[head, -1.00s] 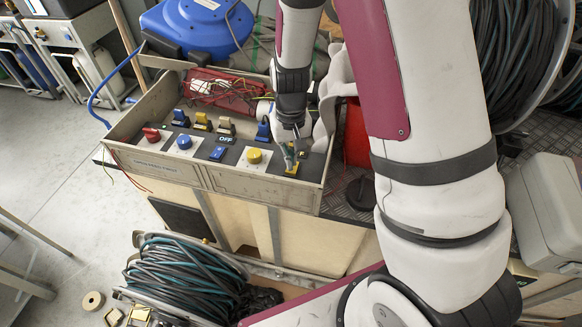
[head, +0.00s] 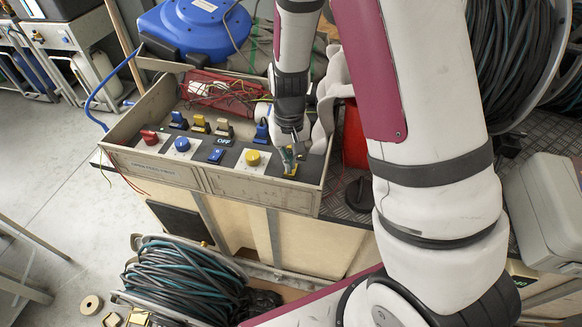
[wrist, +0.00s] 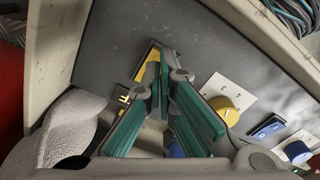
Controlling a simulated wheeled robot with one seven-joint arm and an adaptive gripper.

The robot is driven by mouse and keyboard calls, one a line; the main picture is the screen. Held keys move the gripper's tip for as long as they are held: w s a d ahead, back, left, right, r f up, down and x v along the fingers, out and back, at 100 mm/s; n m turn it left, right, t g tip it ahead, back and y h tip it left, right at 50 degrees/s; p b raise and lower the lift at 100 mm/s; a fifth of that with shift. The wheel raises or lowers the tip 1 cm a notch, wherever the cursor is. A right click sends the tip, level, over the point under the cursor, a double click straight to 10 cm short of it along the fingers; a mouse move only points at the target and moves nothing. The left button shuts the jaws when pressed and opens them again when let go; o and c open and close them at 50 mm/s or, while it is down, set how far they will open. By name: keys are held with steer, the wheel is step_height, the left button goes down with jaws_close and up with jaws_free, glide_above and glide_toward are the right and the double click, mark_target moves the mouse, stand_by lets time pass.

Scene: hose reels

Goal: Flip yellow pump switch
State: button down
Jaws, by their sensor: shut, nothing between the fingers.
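The yellow pump switch (head: 291,169) is at the right end of the control panel, partly hidden by my gripper in the head view. In the wrist view its yellow part (wrist: 149,62) shows just beyond the fingers. My gripper (head: 288,156) points down at this switch, with its green-padded fingers shut and empty. In the wrist view the fingertips (wrist: 168,73) are beside or against the yellow part; I cannot tell if they touch. The switch's exact position is hard to read.
A round yellow knob (head: 252,158) sits just left of the switch. A blue rocker (head: 216,155), blue knob (head: 182,144) and red knob (head: 149,137) lie farther left. Other toggles line the back row. The box's raised rim (head: 262,188) surrounds the panel.

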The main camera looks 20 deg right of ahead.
steer(key=shift+f+b, duration=0.75)
steer(key=shift+f, duration=0.35)
stand_by(1.1)
steer(key=shift+r+p, duration=2.5)
steer(key=shift+r, duration=1)
steer(key=shift+r, duration=0.25)
steer(key=s+r+t+p, duration=0.1)
steer(key=s+r, duration=0.4)
steer(key=r, duration=0.3)
steer(key=s+r+n+t, duration=0.1)
steer(key=s+r, duration=0.5)
steer(key=r, duration=0.2)
steer(key=s+r+t+p, duration=0.1)
steer(key=s+r, duration=0.4)
steer(key=r, duration=0.4)
steer(key=s+r+t, duration=0.1)
steer(key=s+r, duration=0.2)
steer(key=s, duration=0.6)
steer(key=shift+d+p, duration=0.2)
steer(key=shift+p, duration=0.1)
